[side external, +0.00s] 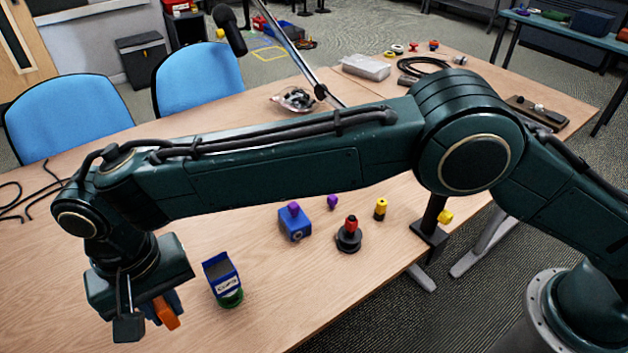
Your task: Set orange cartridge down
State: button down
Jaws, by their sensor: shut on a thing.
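My gripper (146,309) is at the lower left, pointing down over the wooden table (300,300). The orange cartridge (166,314) shows as a tilted orange block at the jaws, and my gripper is shut on it. My gripper body hides its upper part. I cannot tell whether its lower end touches the table or hangs just above it. A blue thing (177,301) shows right behind the cartridge, mostly hidden.
To the right stand a blue labelled bin (221,275) with a green round thing (231,299), a blue block (295,224) with a purple top, a black-and-red knob (349,236) and a yellow piece (380,209). Black cables (30,200) lie at the left edge. Table between is clear.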

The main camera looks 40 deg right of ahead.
notch_tip(320, 180, down, 20)
jog(key=shift+f, duration=0.1)
dwell(1.0)
jog(key=c, duration=1.4)
grip_release()
notch_tip(320, 180, up, 12)
jog(key=shift+r, duration=0.1)
jog(key=shift+d, duration=0.1)
